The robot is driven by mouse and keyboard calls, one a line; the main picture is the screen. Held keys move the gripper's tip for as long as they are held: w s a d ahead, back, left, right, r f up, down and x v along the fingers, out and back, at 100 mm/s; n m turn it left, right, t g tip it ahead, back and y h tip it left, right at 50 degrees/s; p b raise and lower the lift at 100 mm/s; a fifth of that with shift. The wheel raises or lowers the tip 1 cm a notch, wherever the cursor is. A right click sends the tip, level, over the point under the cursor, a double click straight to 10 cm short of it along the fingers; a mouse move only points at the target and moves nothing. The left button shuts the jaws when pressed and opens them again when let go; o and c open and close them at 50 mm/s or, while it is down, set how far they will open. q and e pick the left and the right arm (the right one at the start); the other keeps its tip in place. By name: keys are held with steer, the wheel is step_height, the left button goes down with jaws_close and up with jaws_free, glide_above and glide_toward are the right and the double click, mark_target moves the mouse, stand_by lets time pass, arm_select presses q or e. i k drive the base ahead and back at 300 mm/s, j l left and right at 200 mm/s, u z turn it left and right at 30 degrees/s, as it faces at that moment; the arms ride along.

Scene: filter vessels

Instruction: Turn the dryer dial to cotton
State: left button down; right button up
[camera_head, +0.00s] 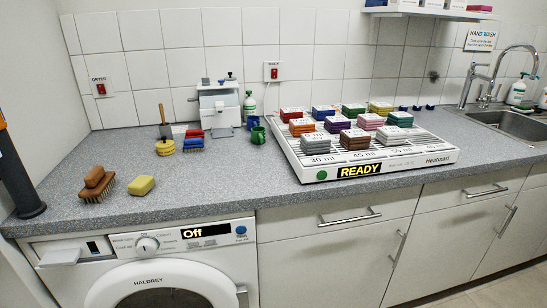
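The dryer (215,262) is a white front-loading machine under the counter at the lower left, with "HALDREY" on its round door. Its dial (147,244) is a round white knob on the control panel, with small labels around it too fine to read. The display (206,231) right of the dial reads "Off". A round blue button (241,230) sits right of the display. A red wall switch (100,88) labelled "DRYER" is on the tiles at the upper left. Neither gripper can be made out in this view, and nothing covers the dial.
On the grey counter (228,183) are a brown brush (97,184), a yellow sponge (141,186) and a white machine (219,105). A white heating tray (420,160) reading "READY" holds several coloured blocks. A sink (510,122) is at right. Space before the dial looks clear.

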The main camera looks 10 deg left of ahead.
mark_target(146, 247)
steer(key=j+u, duration=0.15)
steer(key=u, duration=1.15)
steer(key=k+j, duration=0.05)
